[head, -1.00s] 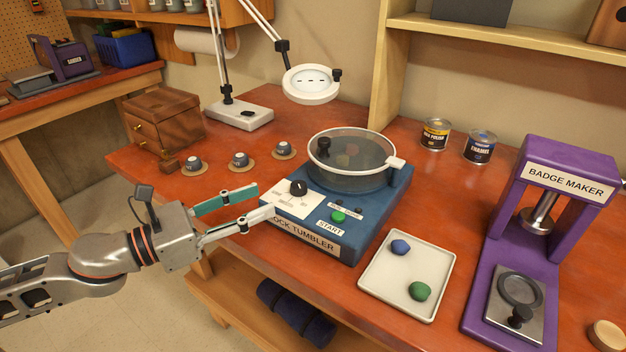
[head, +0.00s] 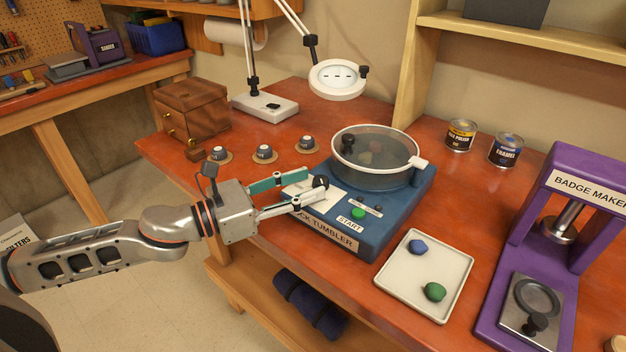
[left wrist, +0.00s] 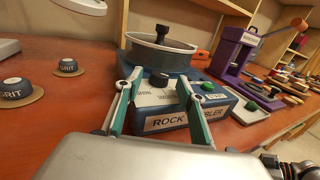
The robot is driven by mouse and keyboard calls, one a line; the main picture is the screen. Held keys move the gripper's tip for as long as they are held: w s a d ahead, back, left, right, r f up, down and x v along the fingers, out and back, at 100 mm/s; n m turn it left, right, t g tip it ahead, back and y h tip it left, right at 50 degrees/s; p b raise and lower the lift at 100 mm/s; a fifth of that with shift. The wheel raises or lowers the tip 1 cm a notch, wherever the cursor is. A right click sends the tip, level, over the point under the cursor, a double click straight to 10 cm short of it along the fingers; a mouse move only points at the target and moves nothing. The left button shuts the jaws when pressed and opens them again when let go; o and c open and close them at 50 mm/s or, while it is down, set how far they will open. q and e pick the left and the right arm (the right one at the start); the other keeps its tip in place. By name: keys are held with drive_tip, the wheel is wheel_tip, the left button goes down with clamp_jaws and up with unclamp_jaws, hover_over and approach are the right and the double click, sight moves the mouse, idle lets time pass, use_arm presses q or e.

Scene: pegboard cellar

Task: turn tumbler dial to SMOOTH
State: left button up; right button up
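The blue rock tumbler (head: 345,232) stands on the red-brown bench, with a clear-lidded drum on top. Its black dial (head: 320,182) sits on a white panel (head: 325,200) at the left of the control face; it also shows in the left wrist view (left wrist: 158,80). The panel's lettering is too small to read surely, and I cannot tell the dial's setting. The green START button (head: 358,213) is right of the dial. My left gripper (head: 314,185) is open, its fingertips on either side of the dial with gaps visible in the left wrist view.
Several small grit pots (head: 264,152) on round coasters stand left of the tumbler. A white tray (head: 393,287) with a blue and a green stone lies to its right, then the purple badge maker (head: 497,300). A magnifier lamp (head: 338,80) hangs behind.

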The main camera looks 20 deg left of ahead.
sight(319, 180)
use_arm(q)
drive_tip(key=shift+x, duration=0.85)
drive_tip(key=shift+w+d, duration=0.3)
drive_tip(key=shift+d, duration=0.05)
drive_tip(key=shift+c, duration=0.4)
drive_tip(key=c, duration=1)
